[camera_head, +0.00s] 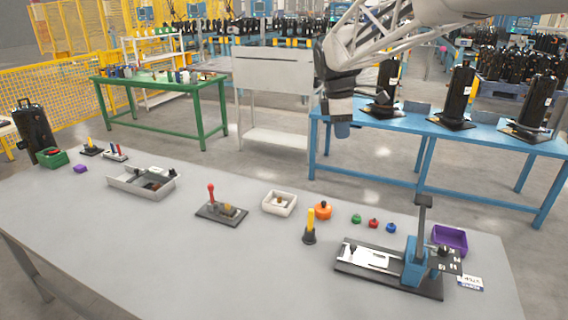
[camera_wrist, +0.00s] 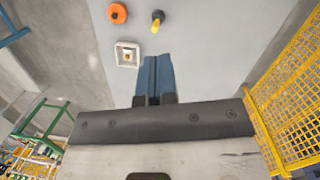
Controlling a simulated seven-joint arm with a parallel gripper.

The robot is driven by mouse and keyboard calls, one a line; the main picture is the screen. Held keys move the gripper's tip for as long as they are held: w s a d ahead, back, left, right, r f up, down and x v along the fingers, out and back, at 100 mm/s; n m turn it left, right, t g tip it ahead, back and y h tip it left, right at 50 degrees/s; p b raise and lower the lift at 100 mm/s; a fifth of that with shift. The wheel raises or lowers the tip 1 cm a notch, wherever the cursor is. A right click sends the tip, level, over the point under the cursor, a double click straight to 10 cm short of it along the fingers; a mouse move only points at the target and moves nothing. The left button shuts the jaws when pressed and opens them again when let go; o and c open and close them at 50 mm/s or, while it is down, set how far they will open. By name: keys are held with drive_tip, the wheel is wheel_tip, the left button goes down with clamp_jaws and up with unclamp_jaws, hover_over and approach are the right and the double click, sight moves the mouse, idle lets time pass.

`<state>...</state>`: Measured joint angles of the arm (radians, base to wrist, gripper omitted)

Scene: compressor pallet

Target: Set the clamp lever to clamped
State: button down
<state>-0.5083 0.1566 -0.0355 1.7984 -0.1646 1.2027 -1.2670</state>
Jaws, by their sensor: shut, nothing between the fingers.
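A clamp fixture stands at the right of the grey table in the head view. It has a dark base plate (camera_head: 375,277), a blue upright block (camera_head: 414,262) and a dark lever (camera_head: 424,215) that stands upright with a wide top. A second lever, with a red knob (camera_head: 211,188), stands upright on a dark plate (camera_head: 221,213) near the table's middle. I see no readable label that says which is the clamp lever. My gripper (camera_head: 342,130) hangs above and beyond the table's far edge, apart from both. Its blue fingers (camera_wrist: 155,72) are together and empty.
A yellow-handled piece (camera_head: 310,227), an orange knob (camera_head: 323,211) and a white tray (camera_head: 279,204) stand between the two levers. A purple bin (camera_head: 450,238) is close behind the fixture. The table's front middle is clear. A blue table (camera_head: 440,138) with dark cylinders stands behind.

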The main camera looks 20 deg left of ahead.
drive_tip(key=w+a+f+n, duration=0.1)
drive_tip(key=w+a+n, duration=0.1)
drive_tip(key=a, duration=0.4)
drive_tip(key=w+a+f+n, duration=0.2)
drive_tip(key=a+n, duration=0.1)
drive_tip(key=a, duration=0.4)
drive_tip(key=n+h, duration=0.2)
drive_tip(key=n, duration=0.8)
hover_over(212, 194)
drive_tip(key=d, duration=0.4)
wheel_tip(212, 194, down, 11)
drive_tip(key=s+a+f+n, duration=0.2)
drive_tip(key=a+f, duration=0.1)
drive_tip(key=a, duration=0.4)
drive_tip(key=s+a+f+n, duration=0.2)
drive_tip(key=a+f, duration=0.2)
drive_tip(key=a, duration=0.2)
drive_tip(key=shift+s+a+n+t, duration=0.35)
drive_tip(key=shift+a+n+t, duration=0.05)
drive_tip(key=shift+f, duration=0.2)
drive_tip(key=w+d+f, duration=0.3)
drive_tip(key=d+f, duration=0.3)
drive_tip(key=f, duration=0.3)
drive_tip(key=shift+w+d+f, duration=0.15)
drive_tip(key=shift+w+d, duration=0.05)
drive_tip(key=shift+d, duration=0.1)
